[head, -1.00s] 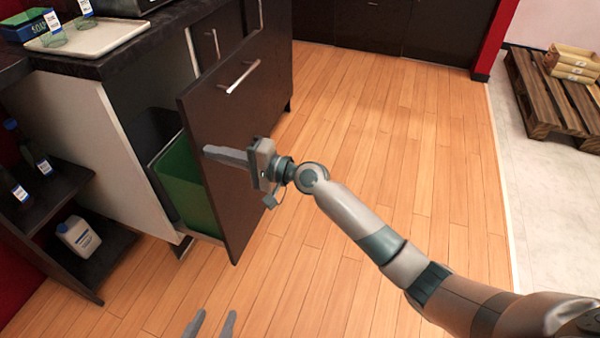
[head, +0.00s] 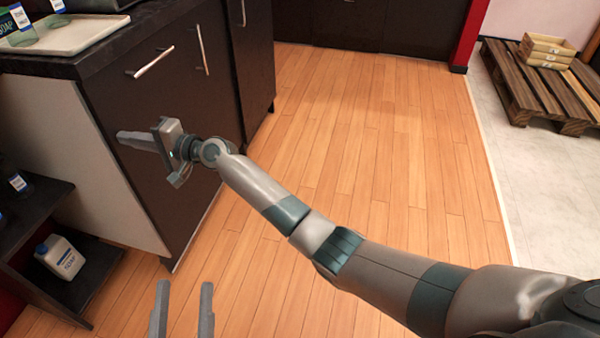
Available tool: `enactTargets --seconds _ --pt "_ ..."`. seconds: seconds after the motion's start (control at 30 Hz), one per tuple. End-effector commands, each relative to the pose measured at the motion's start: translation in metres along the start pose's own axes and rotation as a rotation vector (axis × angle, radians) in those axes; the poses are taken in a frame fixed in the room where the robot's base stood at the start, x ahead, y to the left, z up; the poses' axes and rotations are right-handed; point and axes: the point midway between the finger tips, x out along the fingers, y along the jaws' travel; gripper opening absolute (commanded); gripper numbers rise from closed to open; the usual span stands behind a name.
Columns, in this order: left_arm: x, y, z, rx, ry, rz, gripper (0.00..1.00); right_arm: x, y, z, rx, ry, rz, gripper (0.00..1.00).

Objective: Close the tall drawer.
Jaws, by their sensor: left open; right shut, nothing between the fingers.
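The tall drawer (head: 190,110) has a dark brown front with a silver bar handle (head: 152,62) near its top. Its front sits against the cabinet body (head: 60,140), about flush, with no gap or interior showing. My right gripper (head: 120,137) is shut and empty, its fingers lying sideways at the drawer front below the handle. I cannot tell if they touch it. My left gripper (head: 185,284) is open and empty, low in the picture over the floor, apart from the drawer.
A white tray (head: 75,35) stands on the dark countertop. A low shelf (head: 95,275) with a white jug (head: 60,258) is at the lower left. The wooden floor (head: 360,140) to the right is clear. A pallet (head: 540,95) with boxes is at the far right.

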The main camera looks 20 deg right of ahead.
Motion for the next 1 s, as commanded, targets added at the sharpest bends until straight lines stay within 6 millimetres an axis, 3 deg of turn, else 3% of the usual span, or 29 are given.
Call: enactTargets --seconds 0.23,1.0 --pt "-0.001 0.001 -0.017 0.005 0.093 0.005 0.46 0.011 0.0 0.0 -0.001 0.001 0.0 0.0" --pt "0.001 0.001 -0.017 0.006 0.092 0.004 0.46 0.014 -0.007 0.0 -0.003 0.003 -0.011 0.0"
